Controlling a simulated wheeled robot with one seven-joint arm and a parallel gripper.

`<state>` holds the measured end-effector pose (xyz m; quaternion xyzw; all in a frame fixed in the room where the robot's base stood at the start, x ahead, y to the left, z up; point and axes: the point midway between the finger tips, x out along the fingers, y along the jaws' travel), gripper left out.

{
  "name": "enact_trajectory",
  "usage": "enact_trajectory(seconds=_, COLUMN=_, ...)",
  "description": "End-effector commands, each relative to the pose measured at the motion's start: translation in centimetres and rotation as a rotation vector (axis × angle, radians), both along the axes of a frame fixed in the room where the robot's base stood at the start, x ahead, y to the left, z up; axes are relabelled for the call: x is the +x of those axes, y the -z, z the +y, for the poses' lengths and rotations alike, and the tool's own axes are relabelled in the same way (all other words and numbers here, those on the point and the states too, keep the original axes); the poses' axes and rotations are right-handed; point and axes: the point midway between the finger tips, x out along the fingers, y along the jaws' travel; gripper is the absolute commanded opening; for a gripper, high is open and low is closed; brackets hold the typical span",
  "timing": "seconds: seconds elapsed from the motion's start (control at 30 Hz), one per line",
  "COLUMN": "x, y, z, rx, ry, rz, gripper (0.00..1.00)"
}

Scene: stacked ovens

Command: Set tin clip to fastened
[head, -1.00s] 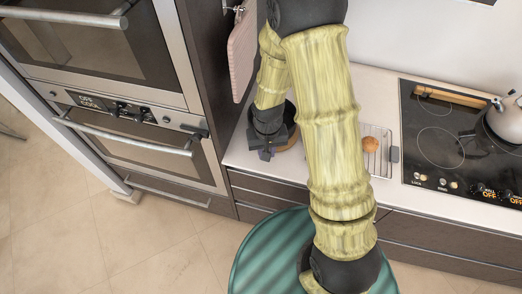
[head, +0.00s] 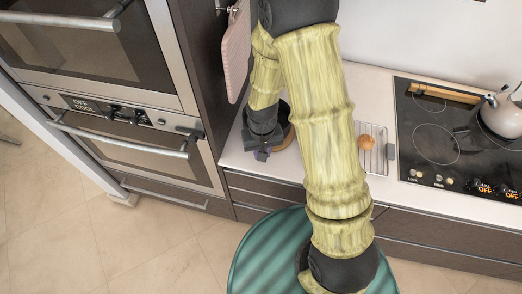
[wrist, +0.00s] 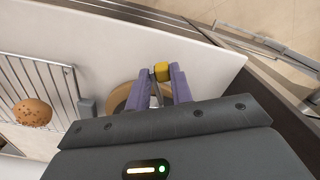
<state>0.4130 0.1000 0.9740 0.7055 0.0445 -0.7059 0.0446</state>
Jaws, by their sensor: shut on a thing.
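A round tan tin (wrist: 118,98) stands on the white counter, partly hidden beneath my gripper in the wrist view. In the head view its brown edge (head: 286,138) shows beside my wrist. My gripper (wrist: 161,73) has purple fingers, closed on a small yellow clip (wrist: 161,70) at the tin's side. In the head view my gripper (head: 262,154) is low over the counter near its front edge, and the clip cannot be made out. Whether the clip is fastened cannot be told.
A wire rack (head: 372,142) with a round bun (head: 366,142) lies right of the tin. The cooktop (head: 450,140) with a kettle (head: 502,113) is further right. Stacked ovens (head: 120,125) and a tall cabinet are on the left. A pink board (head: 237,50) hangs by the cabinet.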

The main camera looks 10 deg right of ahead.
Motion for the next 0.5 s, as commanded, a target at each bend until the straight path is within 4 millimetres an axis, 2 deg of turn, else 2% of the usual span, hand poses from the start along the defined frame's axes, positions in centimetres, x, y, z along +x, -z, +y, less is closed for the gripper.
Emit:
enact_trajectory(seconds=0.27, x=0.06, y=-0.01, z=-0.09, rx=0.0, ry=0.003, rz=-0.001, gripper=0.0)
enact_trajectory(seconds=0.3, x=0.07, y=0.0, z=-0.12, rx=0.0, ry=0.003, rz=-0.001, gripper=0.24)
enact_trajectory(seconds=0.37, x=0.07, y=0.0, z=-0.18, rx=0.0, ry=0.005, rz=-0.001, gripper=0.36)
enact_trajectory(seconds=0.5, x=0.07, y=0.0, z=-0.22, rx=0.0, ry=0.006, rz=-0.001, gripper=0.38)
